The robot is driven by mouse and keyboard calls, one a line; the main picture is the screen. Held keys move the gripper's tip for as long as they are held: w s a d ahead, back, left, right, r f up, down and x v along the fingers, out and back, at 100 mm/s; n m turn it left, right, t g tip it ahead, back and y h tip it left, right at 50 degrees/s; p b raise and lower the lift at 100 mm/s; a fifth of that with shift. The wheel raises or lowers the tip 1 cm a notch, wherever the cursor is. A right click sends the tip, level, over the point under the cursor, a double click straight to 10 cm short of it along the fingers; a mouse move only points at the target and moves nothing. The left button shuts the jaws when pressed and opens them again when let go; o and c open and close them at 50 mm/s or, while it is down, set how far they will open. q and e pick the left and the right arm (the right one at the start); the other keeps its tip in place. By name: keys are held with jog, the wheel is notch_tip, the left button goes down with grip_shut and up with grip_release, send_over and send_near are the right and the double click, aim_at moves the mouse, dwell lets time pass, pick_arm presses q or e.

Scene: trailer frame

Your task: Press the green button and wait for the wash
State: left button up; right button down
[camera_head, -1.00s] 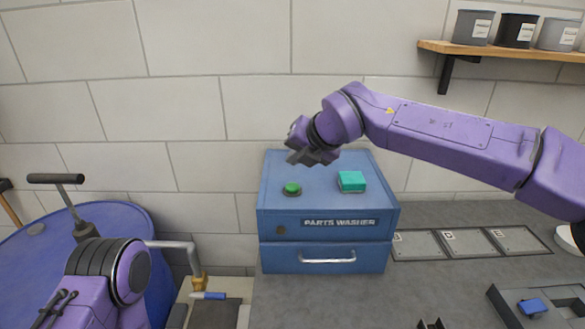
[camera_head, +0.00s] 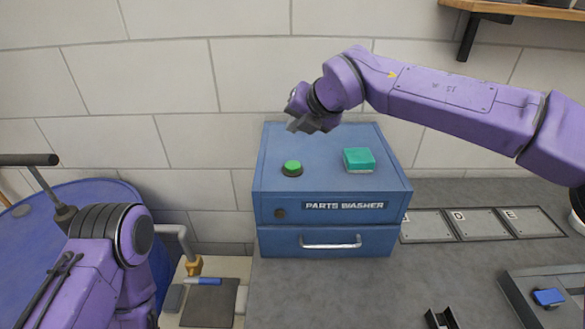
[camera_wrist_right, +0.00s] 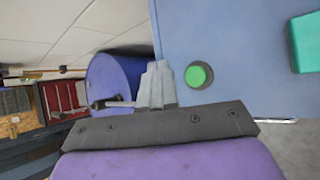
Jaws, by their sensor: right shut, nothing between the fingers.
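The blue parts washer (camera_head: 330,235) stands on the bench against the wall, with its drawer front closed. Its green button (camera_head: 292,167) sits in a dark ring on the left of the top and also shows in the right wrist view (camera_wrist_right: 198,75). A teal block (camera_head: 359,160) lies to the button's right. My right gripper (camera_head: 297,124) is shut and empty, above the back of the washer top. In the right wrist view its closed fingers (camera_wrist_right: 157,84) appear left of the button, apart from it. My left arm is at the lower left; its gripper is out of view.
A blue drum (camera_head: 90,195) with a pump handle stands at the left. Lettered plates (camera_head: 478,224) and a grey tray (camera_head: 515,290) with a blue part lie to the right. A shelf (camera_head: 530,8) hangs at the upper right. Bench in front of the washer is mostly clear.

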aim_at(296, 166)
jog(key=f+b, duration=0.1)
jog(key=f, duration=0.1)
jog(key=f+b, duration=0.3)
jog(key=f, duration=0.1)
jog(key=shift+s+f+b, duration=0.15)
jog(key=shift+s+b, duration=0.1)
jog(key=shift+b, duration=0.05)
jog(key=shift+w+f, duration=0.1)
jog(key=shift+f, duration=0.15)
jog(key=shift+r, duration=0.1)
dwell(1.2)
jog(key=shift+f+b, duration=0.4)
jog(key=shift+b, duration=0.05)
